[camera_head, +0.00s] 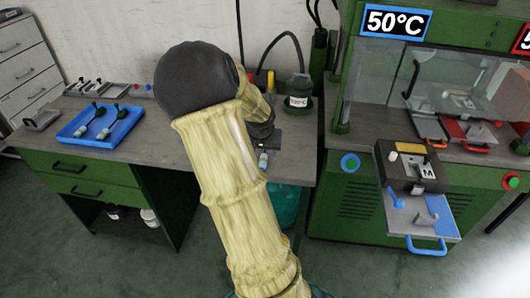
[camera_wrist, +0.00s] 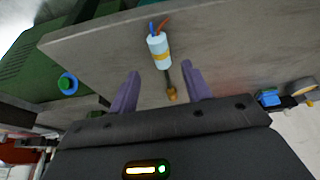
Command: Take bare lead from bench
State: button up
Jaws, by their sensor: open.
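The bare lead shows in the wrist view (camera_wrist: 158,50) as a pale cylinder with a yellow band, red and blue wires at one end and a dark stem with a brassy tip at the other. It lies on the grey bench (camera_wrist: 215,35). My gripper (camera_wrist: 160,72) is open, with its purple fingers on either side of the lead's stem and apart from it. In the head view the lead (camera_head: 263,162) is a small pale spot near the bench's front edge, just below my gripper, which is partly hidden by my arm.
A blue tray (camera_head: 76,136) with two dark-ended leads lies on the left of the bench. A green press (camera_head: 345,200) marked 50°C stands at the right, with a fixture on a pulled-out shelf (camera_head: 420,226).

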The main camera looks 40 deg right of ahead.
aim_at(264, 156)
jog(key=x, duration=0.1)
jog(key=b+x, duration=0.1)
jog(key=x, duration=0.3)
jog(key=shift+w+d, duration=0.2)
jog(key=shift+w, duration=0.15)
jog(key=shift+r, duration=0.1)
grip_shut()
